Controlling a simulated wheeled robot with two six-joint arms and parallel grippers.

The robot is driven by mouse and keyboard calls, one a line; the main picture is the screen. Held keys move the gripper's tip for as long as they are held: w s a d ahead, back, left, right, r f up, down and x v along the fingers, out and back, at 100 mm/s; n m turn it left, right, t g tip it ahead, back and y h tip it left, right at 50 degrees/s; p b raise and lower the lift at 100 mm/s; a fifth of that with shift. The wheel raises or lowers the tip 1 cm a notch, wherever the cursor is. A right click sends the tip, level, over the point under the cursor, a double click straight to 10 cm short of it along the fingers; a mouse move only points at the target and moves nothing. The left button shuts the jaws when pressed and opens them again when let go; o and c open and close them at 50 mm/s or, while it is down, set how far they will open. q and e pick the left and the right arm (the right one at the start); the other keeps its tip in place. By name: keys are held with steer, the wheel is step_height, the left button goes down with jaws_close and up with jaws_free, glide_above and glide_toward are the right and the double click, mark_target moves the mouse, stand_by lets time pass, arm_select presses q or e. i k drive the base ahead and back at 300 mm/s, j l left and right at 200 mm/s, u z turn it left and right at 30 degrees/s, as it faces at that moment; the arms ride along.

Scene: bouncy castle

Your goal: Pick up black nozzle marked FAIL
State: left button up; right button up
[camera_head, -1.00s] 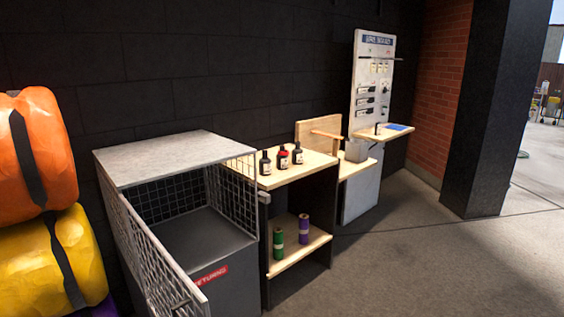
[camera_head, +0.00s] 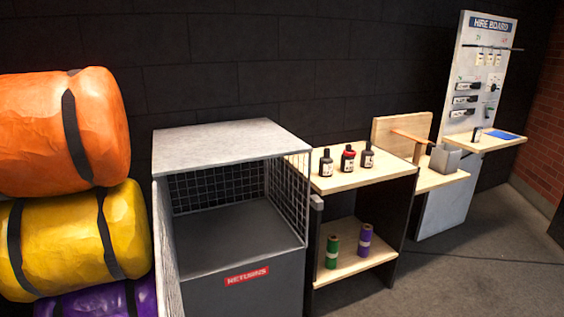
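I cannot make out a black nozzle marked FAIL in this view. Small dark items with white labels hang on the white hire board (camera_head: 477,75) at the right; their writing is too small to read. A small dark item with a white label (camera_head: 477,134) stands on the board's wooden ledge (camera_head: 500,145). Neither of my grippers is in view.
A cage bin marked RETURNS (camera_head: 246,275) stands left of centre, empty inside. A wooden shelf (camera_head: 385,180) holds dark labelled bottles (camera_head: 326,163) above and green and purple rolls (camera_head: 364,240) below. Strapped bundles (camera_head: 60,130) stack at left. Floor (camera_head: 490,250) is clear at right.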

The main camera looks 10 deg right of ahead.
mark_target(347, 163)
steer(key=i+l, duration=0.15)
steer(key=l, duration=0.15)
steer(key=i+l+u, duration=0.15)
steer(key=l, duration=0.2)
steer(key=i+l, duration=0.2)
steer(key=l, duration=0.15)
steer(key=i+l+u, duration=0.15)
steer(key=l, duration=0.15)
steer(key=i+l, duration=0.1)
steer(key=l, duration=0.25)
steer(key=i+l+u, duration=0.15)
steer(key=l, duration=0.2)
steer(key=i+l, duration=0.1)
steer(key=l, duration=0.3)
steer(key=j+u, duration=0.05)
